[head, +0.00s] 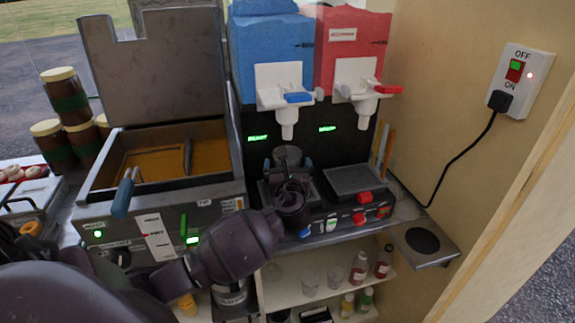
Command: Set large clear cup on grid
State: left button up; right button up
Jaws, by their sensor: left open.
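My left gripper (287,165) reaches in from the left, in front of the slush machine and below the blue tank's spout. It is open, one fingertip on each side of a greyish see-through round shape (287,154), which looks like the large clear cup. The cup appears upright over the left drip grid, but my gripper hides its lower part and most of that grid, so contact cannot be told. The right drip grid (352,179) under the red tank's spout is bare. My right gripper is not in view.
The blue spout (288,128) hangs just above the cup. A fryer (165,160) with a raised lid stands at left. Clear glasses (310,283) and small bottles (359,268) stand on the shelf below. A wall switch (516,72) is at right.

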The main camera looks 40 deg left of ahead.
pick_arm(q)
jog(key=v, duration=1)
jog(key=shift+s+d, duration=0.3)
